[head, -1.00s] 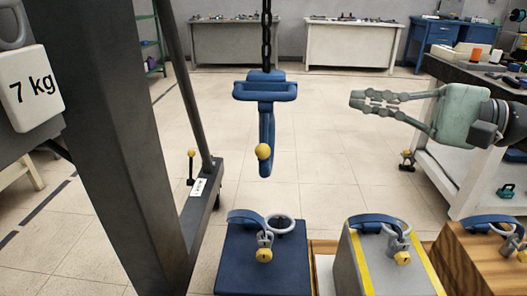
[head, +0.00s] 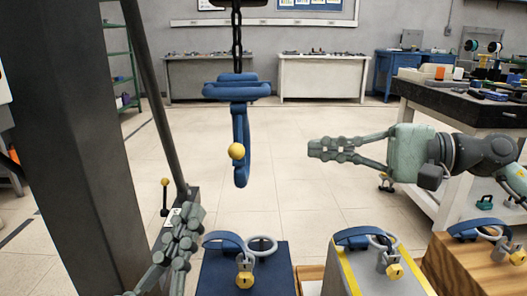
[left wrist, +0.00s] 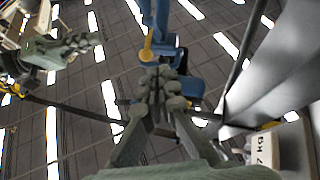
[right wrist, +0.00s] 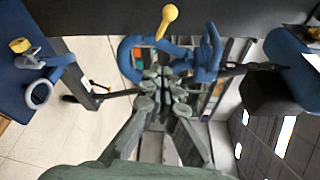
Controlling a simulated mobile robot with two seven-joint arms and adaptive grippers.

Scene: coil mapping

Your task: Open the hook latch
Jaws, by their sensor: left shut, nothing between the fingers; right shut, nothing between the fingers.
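A blue crane hook (head: 241,140) hangs from a dark chain in the middle of the head view. Its latch carries a yellow ball knob (head: 237,151), which also shows in the right wrist view (right wrist: 169,13) and the left wrist view (left wrist: 147,54). My left gripper (head: 190,222) is shut and empty, low and to the left of the hook, apart from it. My right gripper (head: 318,149) is shut and empty to the right of the hook at about knob height in the picture, pointing left toward it with a clear gap.
Below the hook stand a dark blue block (head: 270,272), a grey and yellow block (head: 345,272) and a wooden block (head: 455,268), each with a ring and padlock. A dark grey post (head: 85,140) stands at the left. A cluttered black-topped workbench (head: 470,114) is at the right.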

